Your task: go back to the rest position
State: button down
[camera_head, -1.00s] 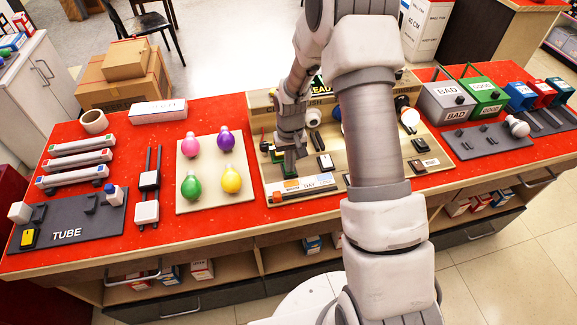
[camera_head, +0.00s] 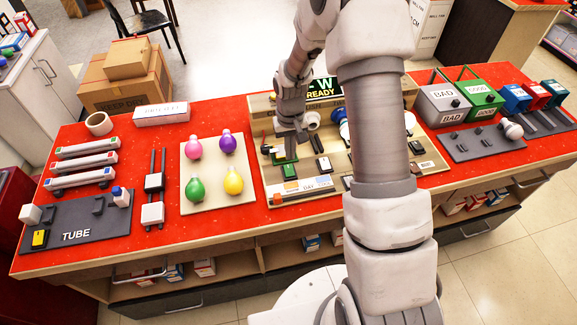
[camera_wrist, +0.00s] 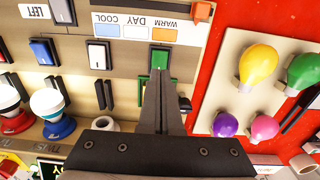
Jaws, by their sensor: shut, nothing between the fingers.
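My gripper (camera_head: 291,152) is over the left part of the beige test panel (camera_head: 262,104) on the red counter. In the wrist view its fingers (camera_wrist: 160,82) are together and hold nothing. The fingertips are close to a green rocker switch (camera_wrist: 159,60) on the panel, which also shows in the head view (camera_head: 289,170). I cannot tell whether they touch it. My arm covers the right middle of the panel in the head view.
Left of the panel, a board (camera_head: 217,200) holds several coloured bulbs. Further left are a tube stand (camera_head: 75,222) and tubes. To the right are the BAD bin (camera_head: 444,103), the GOOD bin (camera_head: 482,97) and a grey bulb tester (camera_head: 484,143). Red counter shows between them.

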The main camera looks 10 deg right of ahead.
dwell(0.4)
jog(key=s+r+t, duration=0.1)
jog(key=s+r, duration=0.3)
jog(key=r, duration=0.7)
jog(key=s+r+t, duration=0.2)
jog(key=s+r, duration=0.2)
jog(key=r, duration=0.6)
jog(key=s+r+t, duration=0.1)
jog(key=s+r, duration=0.3)
jog(key=s, duration=0.4)
jog(key=s+r+t, duration=0.1)
jog(key=s+r, duration=0.4)
jog(key=s, duration=0.3)
jog(key=shift+s+t, duration=0.2)
jog(key=shift+t, duration=0.1)
jog(key=shift+w, duration=0.2)
